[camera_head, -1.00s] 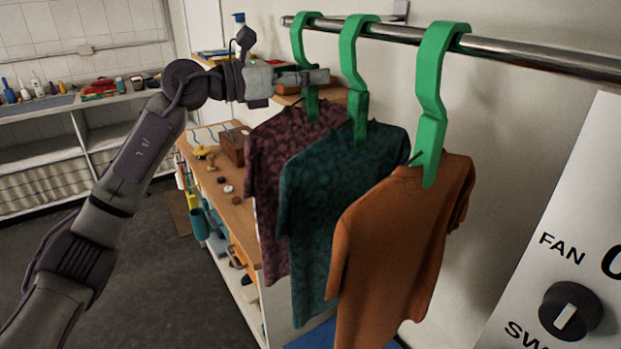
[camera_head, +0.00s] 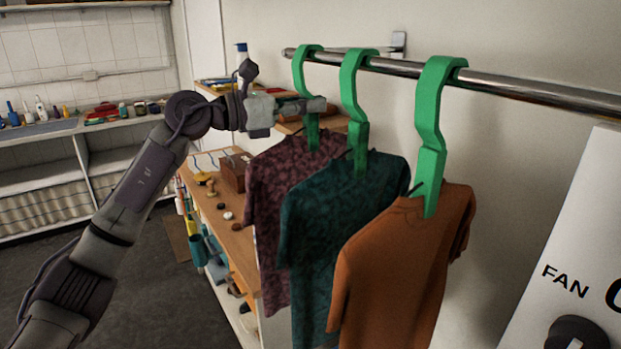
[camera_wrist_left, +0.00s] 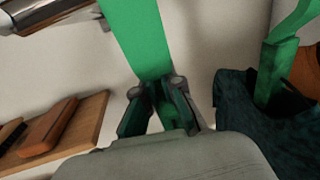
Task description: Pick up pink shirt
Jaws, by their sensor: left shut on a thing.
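The pink shirt shows as a dark maroon patterned shirt (camera_head: 268,190), the leftmost and farthest of three on the rod. It hangs upright from a green hanger (camera_head: 304,68), whose hook is over the rod. My left gripper (camera_head: 314,105) is at this hanger's stem, just above the shirt's collar. In the left wrist view the fingers (camera_wrist_left: 165,103) are shut on the green hanger (camera_wrist_left: 139,35). The maroon shirt itself cannot be made out there. My right gripper is in neither view.
A teal shirt (camera_head: 335,220) and an orange shirt (camera_head: 400,265) hang close by on the metal rod (camera_head: 530,89). Behind them stands a wooden shelf unit (camera_head: 235,242) with small items. A white panel (camera_head: 575,230) with a knob is at the right.

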